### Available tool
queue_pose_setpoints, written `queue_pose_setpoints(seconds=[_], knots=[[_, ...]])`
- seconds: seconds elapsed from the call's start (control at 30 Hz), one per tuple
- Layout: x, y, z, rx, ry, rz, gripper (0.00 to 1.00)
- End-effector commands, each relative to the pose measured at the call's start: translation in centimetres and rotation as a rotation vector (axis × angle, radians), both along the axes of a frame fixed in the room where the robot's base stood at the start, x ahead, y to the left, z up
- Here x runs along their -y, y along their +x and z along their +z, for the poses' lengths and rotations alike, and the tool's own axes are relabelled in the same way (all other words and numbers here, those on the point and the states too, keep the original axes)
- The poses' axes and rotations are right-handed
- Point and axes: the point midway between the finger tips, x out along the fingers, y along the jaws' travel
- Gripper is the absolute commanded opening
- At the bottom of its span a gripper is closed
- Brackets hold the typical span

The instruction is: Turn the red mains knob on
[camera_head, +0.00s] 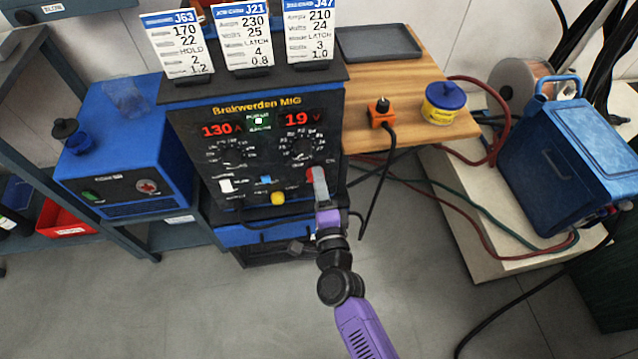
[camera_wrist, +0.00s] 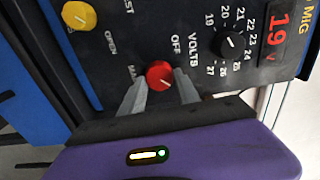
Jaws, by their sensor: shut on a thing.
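The red mains knob (camera_wrist: 160,74) sits on the black front panel of the welder (camera_head: 262,100), at its lower right. In the head view a little of the red knob (camera_head: 311,174) shows beside my fingers. My gripper (camera_wrist: 159,90) is shut on the knob, with one grey finger on each side of it in the wrist view. In the head view my gripper (camera_head: 319,183) reaches the panel from below. The displays read 130 A and 19 V.
A yellow knob (camera_head: 278,198) and a blue switch (camera_head: 266,180) sit left of the red knob. Three job cards stand on top of the welder. A wooden bench (camera_head: 410,100) at right holds an orange plug (camera_head: 380,108); its black cable hangs near my arm.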

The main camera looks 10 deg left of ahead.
Motion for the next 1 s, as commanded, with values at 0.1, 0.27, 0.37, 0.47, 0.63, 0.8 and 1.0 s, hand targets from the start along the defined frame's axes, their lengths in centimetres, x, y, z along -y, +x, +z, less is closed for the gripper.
queue_pose_setpoints(seconds=[0.1,0.27,0.37,0.47,0.63,0.8,1.0], knots=[[0.08,-0.01,-0.13,-0.008,0.025,-0.001,0.0],[0.09,-0.01,-0.12,-0.013,0.042,-0.001,0.0],[0.1,0.0,-0.12,-0.015,0.045,-0.001,0.0],[0.1,0.0,-0.12,-0.015,0.046,-0.002,0.0],[0.11,0.0,-0.13,-0.015,0.045,-0.002,0.0],[0.09,0.0,-0.1,-0.014,0.044,-0.001,0.59],[0.05,0.0,-0.06,-0.013,0.043,-0.001,0.59]])
